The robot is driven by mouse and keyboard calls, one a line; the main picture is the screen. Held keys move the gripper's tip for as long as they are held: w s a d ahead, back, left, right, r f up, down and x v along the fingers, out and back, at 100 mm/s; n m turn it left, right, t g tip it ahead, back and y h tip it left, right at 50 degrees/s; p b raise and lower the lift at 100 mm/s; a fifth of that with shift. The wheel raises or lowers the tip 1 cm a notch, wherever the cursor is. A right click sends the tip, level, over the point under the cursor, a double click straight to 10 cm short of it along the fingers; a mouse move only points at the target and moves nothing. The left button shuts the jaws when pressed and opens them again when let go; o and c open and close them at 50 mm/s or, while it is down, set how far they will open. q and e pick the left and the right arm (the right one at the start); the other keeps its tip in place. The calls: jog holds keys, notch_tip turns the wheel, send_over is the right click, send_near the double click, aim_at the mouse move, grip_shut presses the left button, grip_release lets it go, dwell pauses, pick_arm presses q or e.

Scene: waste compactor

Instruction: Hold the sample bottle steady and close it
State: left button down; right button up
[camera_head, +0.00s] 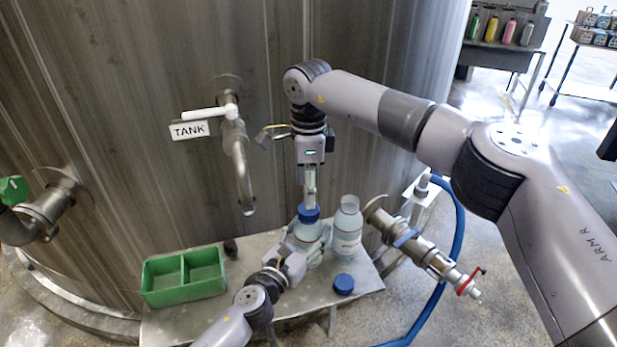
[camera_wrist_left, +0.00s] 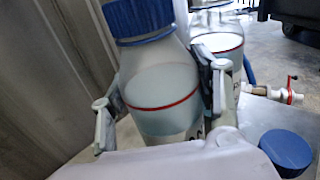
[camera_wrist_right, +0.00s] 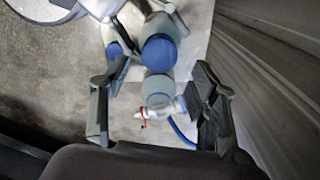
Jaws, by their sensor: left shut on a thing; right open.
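The sample bottle (camera_head: 306,235), clear with pale liquid and a red line, stands upright on the metal bench. A blue cap (camera_head: 308,214) sits on its neck; the left wrist view shows this cap (camera_wrist_left: 138,18) too, but not whether it is tight. My left gripper (camera_head: 294,254) is shut around the bottle's body (camera_wrist_left: 160,95), one finger on each side. My right gripper (camera_head: 309,193) points down just above the cap. In the right wrist view its fingers (camera_wrist_right: 161,72) are apart, with the blue cap (camera_wrist_right: 159,53) seen between and beyond them.
An uncapped bottle (camera_head: 347,232) stands close right of the held one. A loose blue cap (camera_head: 344,284) lies near the bench's front right. A green divided tray (camera_head: 184,278) is at the left. The tank outlet pipe (camera_head: 243,175) hangs behind; a valve (camera_head: 430,258) juts out right.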

notch_tip(320, 180, down, 6)
jog(key=shift+r, duration=0.15)
dwell(0.3)
jog(key=c, duration=1.2)
jog(key=m, duration=0.9)
jog(key=o, duration=1.3)
jog(key=shift+o, duration=0.2)
jog(key=shift+r, duration=0.1)
notch_tip(320, 180, up, 12)
